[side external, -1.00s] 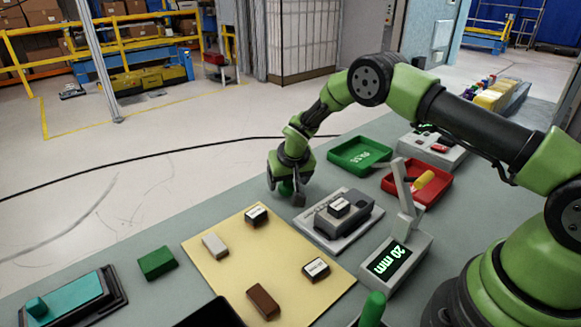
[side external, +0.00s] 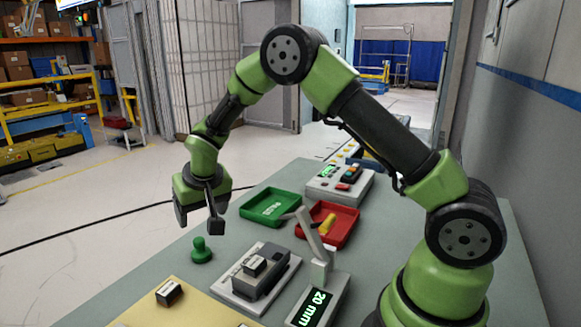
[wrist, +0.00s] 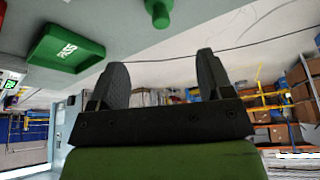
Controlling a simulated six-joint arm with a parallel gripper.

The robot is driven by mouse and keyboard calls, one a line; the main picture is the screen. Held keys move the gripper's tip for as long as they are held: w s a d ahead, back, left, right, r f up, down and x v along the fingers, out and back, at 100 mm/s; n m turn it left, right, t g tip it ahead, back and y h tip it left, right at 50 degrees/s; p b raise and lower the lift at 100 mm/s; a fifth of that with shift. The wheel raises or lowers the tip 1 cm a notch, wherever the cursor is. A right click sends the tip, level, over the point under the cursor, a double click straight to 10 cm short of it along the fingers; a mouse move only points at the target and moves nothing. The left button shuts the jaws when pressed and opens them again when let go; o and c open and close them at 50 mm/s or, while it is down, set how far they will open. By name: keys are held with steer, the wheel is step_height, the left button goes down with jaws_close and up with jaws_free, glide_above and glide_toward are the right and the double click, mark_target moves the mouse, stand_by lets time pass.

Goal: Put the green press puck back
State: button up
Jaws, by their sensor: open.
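The green press puck (side external: 201,250), with a round base and a knob on top, stands upright on the grey table. It also shows at the top edge of the wrist view (wrist: 159,12), partly cut off. My gripper (side external: 197,221) is open and empty, raised above the puck and apart from it. In the wrist view both fingers of my gripper (wrist: 162,68) are spread with nothing between them.
A green tray (side external: 245,214) and a red tray (side external: 345,235) holding a yellow-handled thing lie behind. A grey fixture (side external: 236,284) with a labelled block and a lever gauge (side external: 318,305) reading 20 mm stand right of the puck. A yellow mat (side external: 140,316) lies in front.

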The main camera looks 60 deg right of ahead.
steer(key=s+d+v, duration=0.1)
steer(key=d+v, duration=0.1)
steer(key=v, duration=0.9)
steer(key=s+a+r+t+y, duration=0.1)
steer(key=s+r, duration=0.3)
steer(key=s, duration=0.7)
steer(key=s+a+r+t+y, duration=0.2)
steer(key=s+a+r, duration=0.1)
steer(key=s, duration=0.9)
steer(key=shift+a+r+n+y, duration=0.3)
steer(key=shift+r, duration=0.25)
